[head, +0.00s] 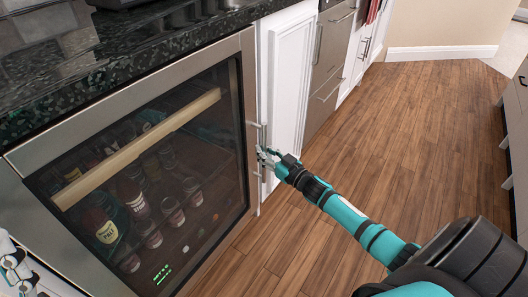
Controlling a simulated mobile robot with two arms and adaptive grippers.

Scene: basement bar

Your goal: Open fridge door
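The fridge (135,205) is built in under the counter at the left, with a dark glass door in a steel frame. Its door looks closed. A slim vertical handle (262,133) stands out from the right side of the frame. My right gripper (265,156) is at the middle of this handle, its fingertips touching or very close to it. The fingers are small and overlap the handle, so I cannot tell if they are shut on it. A small pale part at the left edge looks like my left gripper (12,268); its fingers are not clear.
Bottles and cans stand on the shelves behind the glass. The dark stone counter (150,45) runs above the fridge. A white cabinet (288,85) and steel drawers (330,70) stand to its right. The wooden floor (425,130) is clear; drawers (515,120) line the right edge.

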